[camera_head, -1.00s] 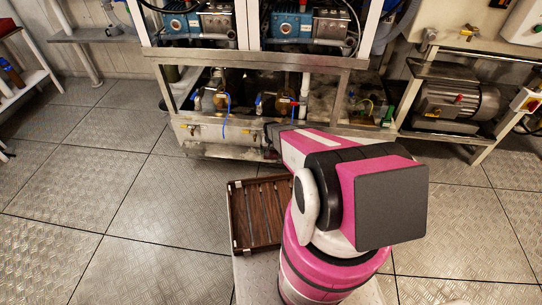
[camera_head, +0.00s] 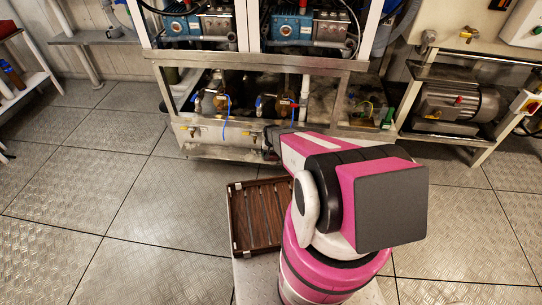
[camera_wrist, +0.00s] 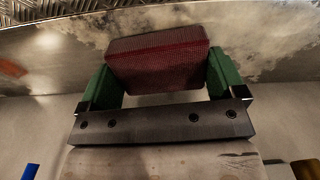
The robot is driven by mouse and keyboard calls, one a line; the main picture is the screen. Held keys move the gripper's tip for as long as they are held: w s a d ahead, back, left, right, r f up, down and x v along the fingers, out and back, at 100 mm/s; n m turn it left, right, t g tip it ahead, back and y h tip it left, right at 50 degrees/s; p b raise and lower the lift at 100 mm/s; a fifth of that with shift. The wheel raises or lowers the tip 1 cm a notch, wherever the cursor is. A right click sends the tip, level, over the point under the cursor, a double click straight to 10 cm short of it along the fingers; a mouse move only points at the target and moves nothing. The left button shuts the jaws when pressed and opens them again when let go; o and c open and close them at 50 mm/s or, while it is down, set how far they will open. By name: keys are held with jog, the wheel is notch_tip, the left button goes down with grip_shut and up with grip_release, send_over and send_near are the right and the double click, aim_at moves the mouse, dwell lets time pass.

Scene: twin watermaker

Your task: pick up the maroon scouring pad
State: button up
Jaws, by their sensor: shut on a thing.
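The maroon scouring pad (camera_wrist: 160,60) is a dark red block with a meshed face, in the upper middle of the wrist view. My gripper (camera_wrist: 161,78) has a green finger on each side of the pad, and both fingers press against its ends. The pad sits between the fingertips, level across the view. In the head view my arm reaches toward the lower shelf of the steel frame, and the fingers and the pad cannot be made out there.
The steel frame (camera_head: 255,62) holds pumps and pipes with blue hoses. A slatted brown wooden tray (camera_head: 262,214) lies beside my arm. A motor (camera_head: 458,103) sits on a bench at right. Floor at left is clear.

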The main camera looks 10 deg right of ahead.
jog(key=shift+r, duration=0.8)
jog(key=shift+s+r, duration=0.2)
jog(key=shift+r, duration=1.05)
jog(key=s+r, duration=0.6)
jog(key=s, duration=0.5)
jog(key=shift+a+r, duration=0.2)
jog(key=shift+o, duration=0.3)
jog(key=shift+s, duration=0.1)
